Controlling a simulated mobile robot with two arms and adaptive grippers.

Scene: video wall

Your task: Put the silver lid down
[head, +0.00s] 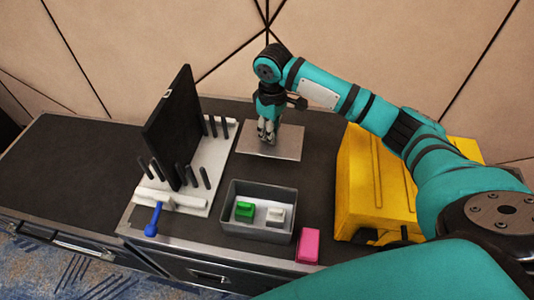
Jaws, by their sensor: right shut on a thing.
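The silver lid (284,143) is a flat grey rectangular plate on or just above the dark cabinet top, behind the grey box. My right gripper (267,138) points down at the lid's left half and is shut on it. The grip itself is small and partly hidden by the fingers. I cannot tell whether the lid touches the cabinet top. My left gripper is not in view.
An open grey box (257,230) holds a green block (245,210) and a white block (275,216). A white rack (216,150) with black pegs holds an upright black panel (174,125). A blue screwdriver-like tool (153,220), pink block (308,245) and yellow case (372,185) stand nearby. The left cabinet top (75,160) is clear.

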